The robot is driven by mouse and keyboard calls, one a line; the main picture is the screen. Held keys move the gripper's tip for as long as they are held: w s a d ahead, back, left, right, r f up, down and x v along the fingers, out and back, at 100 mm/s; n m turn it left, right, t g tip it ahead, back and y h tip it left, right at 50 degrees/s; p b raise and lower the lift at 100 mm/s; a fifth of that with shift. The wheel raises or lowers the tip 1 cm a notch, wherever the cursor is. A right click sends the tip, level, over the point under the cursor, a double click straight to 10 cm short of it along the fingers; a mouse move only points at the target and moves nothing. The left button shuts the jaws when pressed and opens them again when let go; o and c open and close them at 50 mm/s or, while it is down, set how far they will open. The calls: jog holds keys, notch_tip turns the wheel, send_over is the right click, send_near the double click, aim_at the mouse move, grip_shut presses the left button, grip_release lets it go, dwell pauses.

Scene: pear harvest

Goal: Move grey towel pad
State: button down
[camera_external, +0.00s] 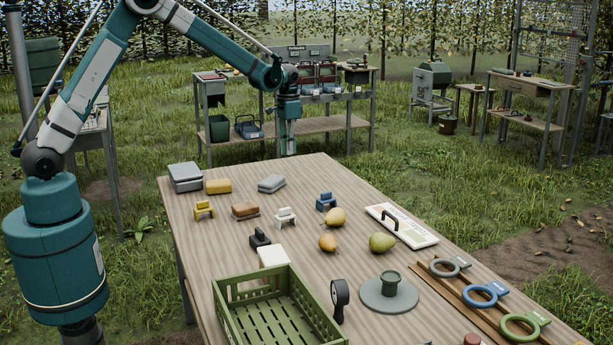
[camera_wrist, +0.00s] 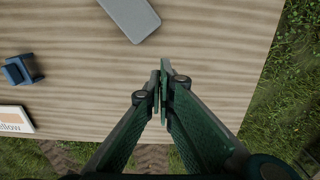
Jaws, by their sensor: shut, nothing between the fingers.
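A flat grey pad (camera_external: 271,183) lies near the far end of the wooden table. In the wrist view the grey pad (camera_wrist: 131,14) shows at the top, cut off by the frame edge. A second, thicker grey block (camera_external: 186,176) lies at the table's far left corner; I cannot tell for certain which one is the towel pad. My gripper (camera_external: 288,150) hangs over the table's far edge, beyond the flat grey pad and apart from it. In the wrist view my gripper (camera_wrist: 161,80) has its fingertips together, with nothing between them.
Yellow (camera_external: 218,186) and brown (camera_external: 245,210) pads lie near the grey ones. A green crate (camera_external: 232,318) fills the near left side.

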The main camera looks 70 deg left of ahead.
aim_at(286, 191)
jog(key=s+d+m+p, duration=0.2)
jog(key=s+d+m, duration=0.1)
jog(key=d+m, duration=0.7)
jog(key=d, duration=0.4)
jog(key=shift+s+d+r+m, duration=0.25)
jog(key=shift+s+r+m, duration=0.05)
jog(key=shift+s, duration=0.1)
jog(key=shift+f, duration=0.15)
notch_tip(286, 191, down, 10)
jog(key=shift+r+b, duration=0.1)
jog(key=shift+b, duration=0.65)
jog(key=shift+s+a, duration=0.55)
jog(key=shift+a, duration=0.2)
jog(key=shift+s+a, duration=0.6)
jog(key=shift+a, duration=0.25)
jog(key=shift+a, duration=0.1)
